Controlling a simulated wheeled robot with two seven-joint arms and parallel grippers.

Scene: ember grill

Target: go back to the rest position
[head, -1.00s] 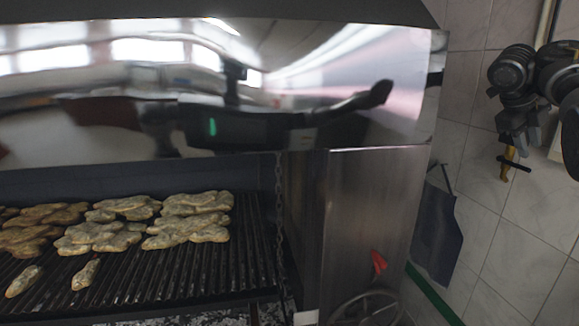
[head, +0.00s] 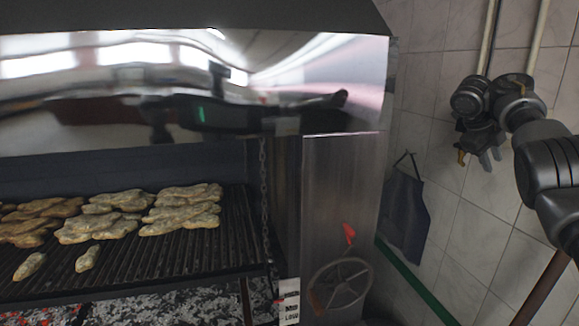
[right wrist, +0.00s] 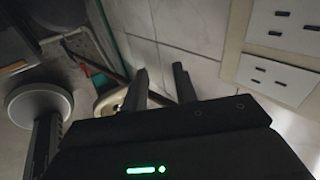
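My right gripper (head: 490,158) hangs in the air at the upper right of the head view, in front of the tiled wall and clear of the grill. Its two fingers (right wrist: 162,85) also show in the right wrist view, with a gap between them and nothing held. My right arm (head: 550,165) comes in from the right edge. My left gripper is outside both views.
The grill (head: 340,185) fills the left and middle, with several pieces of meat (head: 95,230) on its grate. A handwheel (head: 340,285) is on its side. A dark cloth (head: 404,210) hangs by the wall. Sockets (right wrist: 283,35) show in the wrist view.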

